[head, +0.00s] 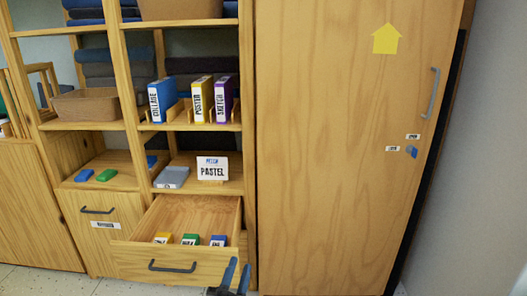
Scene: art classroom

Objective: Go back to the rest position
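My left gripper (239,265) shows at the bottom edge, in front of the right part of the open drawer's front. Its two dark fingers stand apart with nothing seen between them. The drawer (205,259) is pulled out, with a dark handle (172,267) to the left of my gripper, apart from it. My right gripper is not in view.
A shelf above the drawer holds a PASTEL sign (212,170) and a grey box (172,178). Higher up stand blue, yellow and purple binders (201,100). A closed drawer (103,225) is at left. A tall closed wooden door (340,150) fills the right side.

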